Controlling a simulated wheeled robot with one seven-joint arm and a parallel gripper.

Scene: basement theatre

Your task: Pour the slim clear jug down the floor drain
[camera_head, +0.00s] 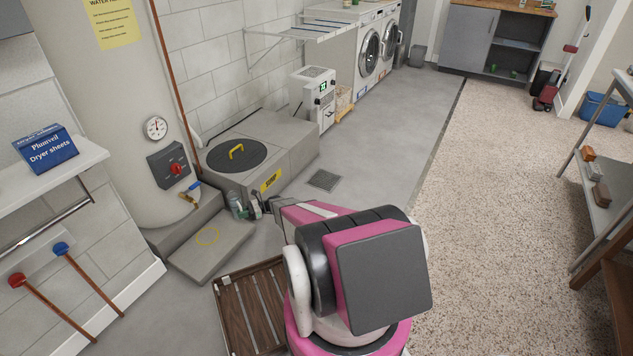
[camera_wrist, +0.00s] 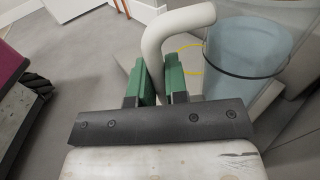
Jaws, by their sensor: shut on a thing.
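The slim clear jug (camera_head: 237,206) is in front of the sump box in the head view, small and partly behind my gripper (camera_head: 257,206). In the wrist view the jug (camera_wrist: 243,52) is bluish and see-through with a dark band, to the right of my gripper (camera_wrist: 160,78). My green fingers are shut on its pale curved handle (camera_wrist: 178,22). I cannot tell whether the jug touches the surface below or what it holds. The floor drain (camera_head: 323,180) is a dark square grate in the grey floor, to the right of the jug and apart from it.
A low grey slab with a yellow ring (camera_head: 212,248) lies beside the jug. The sump box (camera_head: 285,150) and a tall tank (camera_head: 115,120) stand behind. A wooden slatted mat (camera_head: 245,312) lies in front. Grey floor around the drain is clear, with speckled carpet (camera_head: 510,190) to the right.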

